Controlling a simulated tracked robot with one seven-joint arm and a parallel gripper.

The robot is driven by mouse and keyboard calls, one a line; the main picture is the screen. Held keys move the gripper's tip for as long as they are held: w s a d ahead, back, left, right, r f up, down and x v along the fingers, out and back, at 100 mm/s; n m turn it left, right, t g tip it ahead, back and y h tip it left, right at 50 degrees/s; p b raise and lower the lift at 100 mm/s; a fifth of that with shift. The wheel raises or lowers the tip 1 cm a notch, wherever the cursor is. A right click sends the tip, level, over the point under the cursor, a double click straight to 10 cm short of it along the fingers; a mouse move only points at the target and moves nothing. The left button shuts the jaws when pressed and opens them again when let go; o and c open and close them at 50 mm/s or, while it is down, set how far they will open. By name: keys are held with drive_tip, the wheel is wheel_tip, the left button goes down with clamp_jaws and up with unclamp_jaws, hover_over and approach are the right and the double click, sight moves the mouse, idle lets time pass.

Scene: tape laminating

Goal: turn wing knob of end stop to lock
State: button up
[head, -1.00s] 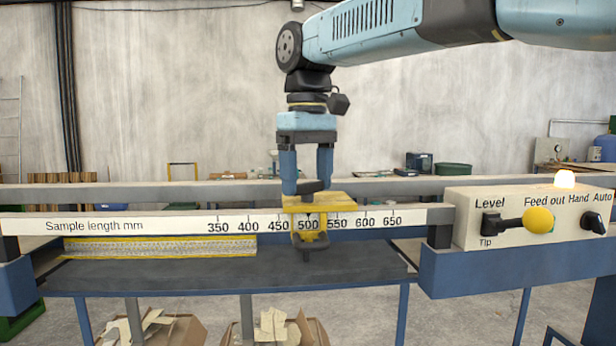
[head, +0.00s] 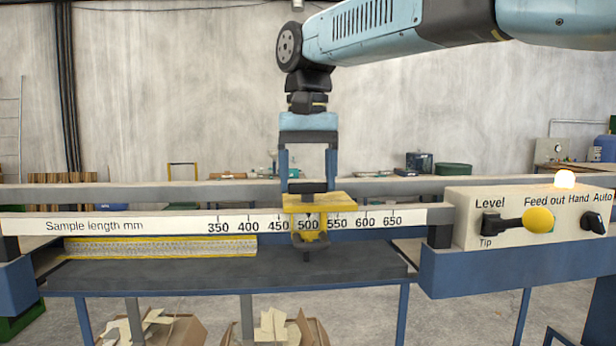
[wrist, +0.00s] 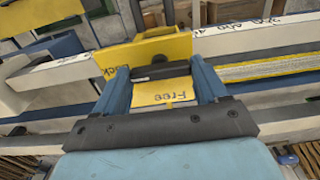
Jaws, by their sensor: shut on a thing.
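The yellow end stop (head: 335,203) sits on the white scale rail, its pointer near 500. Its black wing knob (head: 307,188) is on top. My gripper (head: 307,184) points straight down, shut on the wing knob, with one blue finger at each end of it. In the wrist view the dark knob (wrist: 160,72) lies between the fingers. The word "Free" shows on the yellow top between the fingers, and a partly hidden word shows beside the left finger. The end stop's lower part (head: 310,240) hangs in front of the rail.
The scale rail (head: 180,226) runs left to right, with a grey rail behind. A yellow-edged strip (head: 160,247) lies on the dark table (head: 200,275) at left. A control box (head: 470,235) with a yellow-knobbed lever stands at right. Cardboard boxes (head: 180,330) are below.

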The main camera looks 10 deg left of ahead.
drive_tip(key=shift+r, duration=0.1)
idle(0.3)
drive_tip(key=o, duration=1.1)
drive_tip(key=shift+c, duration=0.2)
wheel_tip(320, 180, up, 14)
drive_tip(key=shift+f, duration=0.2)
drive_tip(key=shift+w, duration=0.1)
drive_tip(key=s+d+f+m+t, duration=0.2)
drive_tip(key=s+d+f+t, duration=0.1)
drive_tip(key=d+f, duration=1.3)
drive_tip(key=s+d+f+t, duration=0.1)
drive_tip(key=s+d+f, duration=0.3)
drive_tip(key=d+f, duration=0.3)
drive_tip(key=s+d+f+t, duration=0.1)
drive_tip(key=s+d+f, duration=0.3)
drive_tip(key=d+f, duration=0.3)
drive_tip(key=shift+s+d+f+m+t, duration=0.2)
drive_tip(key=shift+d+f+m+t, duration=0.15)
drive_tip(key=shift+f, duration=0.25)
